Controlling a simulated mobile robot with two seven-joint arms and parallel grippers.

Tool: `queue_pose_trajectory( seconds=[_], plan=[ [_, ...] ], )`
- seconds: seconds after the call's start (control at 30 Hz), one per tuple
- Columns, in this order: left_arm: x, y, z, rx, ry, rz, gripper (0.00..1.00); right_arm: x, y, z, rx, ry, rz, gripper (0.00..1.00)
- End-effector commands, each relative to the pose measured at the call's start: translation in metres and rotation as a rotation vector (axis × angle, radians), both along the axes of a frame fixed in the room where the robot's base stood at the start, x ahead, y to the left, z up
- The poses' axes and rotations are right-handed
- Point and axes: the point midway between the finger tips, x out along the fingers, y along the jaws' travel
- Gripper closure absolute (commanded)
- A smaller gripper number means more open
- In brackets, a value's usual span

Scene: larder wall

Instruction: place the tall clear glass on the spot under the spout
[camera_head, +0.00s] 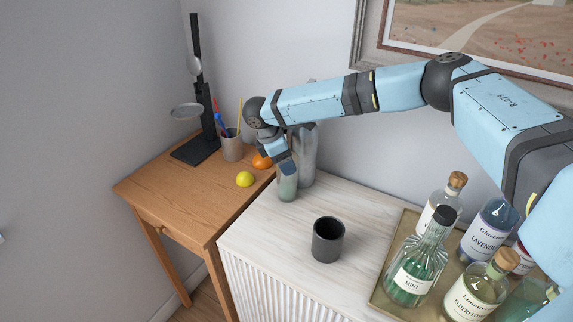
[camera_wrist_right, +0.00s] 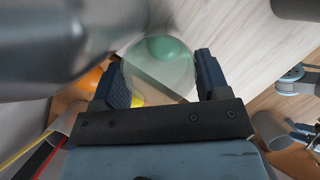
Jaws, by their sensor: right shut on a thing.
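The tall clear glass (camera_head: 288,188) is upright at the left end of the pale cabinet top, greenish and see-through. My right gripper (camera_head: 286,164) is shut on its upper part from above. In the right wrist view the glass (camera_wrist_right: 158,66) sits between the two fingers of the gripper (camera_wrist_right: 161,68). A tall grey metallic cylinder (camera_head: 307,158) stands right behind the glass, partly covered by my arm; it also fills the upper left of the wrist view (camera_wrist_right: 60,40). I cannot make out its spout or the spot. Whether the glass base touches the cabinet is unclear. My left gripper is not in view.
A dark mug (camera_head: 328,240) stands in front on the cabinet top (camera_head: 270,232). A tray (camera_head: 378,296) of several bottles is at the right. The wooden table (camera_head: 160,185) at the left holds a lemon (camera_head: 245,179), an orange (camera_head: 262,161), a pencil cup (camera_head: 232,148) and a black stand (camera_head: 196,150).

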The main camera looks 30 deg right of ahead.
Motion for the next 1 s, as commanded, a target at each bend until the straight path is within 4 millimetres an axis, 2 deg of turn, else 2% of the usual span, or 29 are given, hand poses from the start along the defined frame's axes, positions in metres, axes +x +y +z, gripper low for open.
queue_pose_trajectory(
  seconds=[0.07, 0.4, 0.43, 0.5, 0.53, 0.83, 1.0],
  plan=[
    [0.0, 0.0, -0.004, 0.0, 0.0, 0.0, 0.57, 0.001, 0.0, -0.001, 0.001, -0.001, 0.0, 0.85],
    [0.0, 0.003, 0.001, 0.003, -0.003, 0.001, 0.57, 0.001, 0.0, 0.0, 0.001, 0.0, 0.0, 0.85],
    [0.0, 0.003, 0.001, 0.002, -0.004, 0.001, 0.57, 0.0, 0.0, -0.001, 0.0, 0.0, 0.0, 0.27],
    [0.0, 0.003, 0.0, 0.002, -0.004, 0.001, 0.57, 0.0, 0.0, -0.001, 0.001, 0.0, 0.0, 0.11],
    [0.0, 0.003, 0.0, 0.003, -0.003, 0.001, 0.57, 0.0, 0.0, -0.001, 0.0, 0.0, 0.0, 0.06],
    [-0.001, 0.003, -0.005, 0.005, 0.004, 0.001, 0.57, 0.001, 0.0, 0.0, 0.001, 0.0, 0.0, 0.06],
    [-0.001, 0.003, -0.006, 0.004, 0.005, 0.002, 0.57, 0.003, 0.008, 0.018, 0.002, -0.001, 0.0, 0.06]
  ],
)
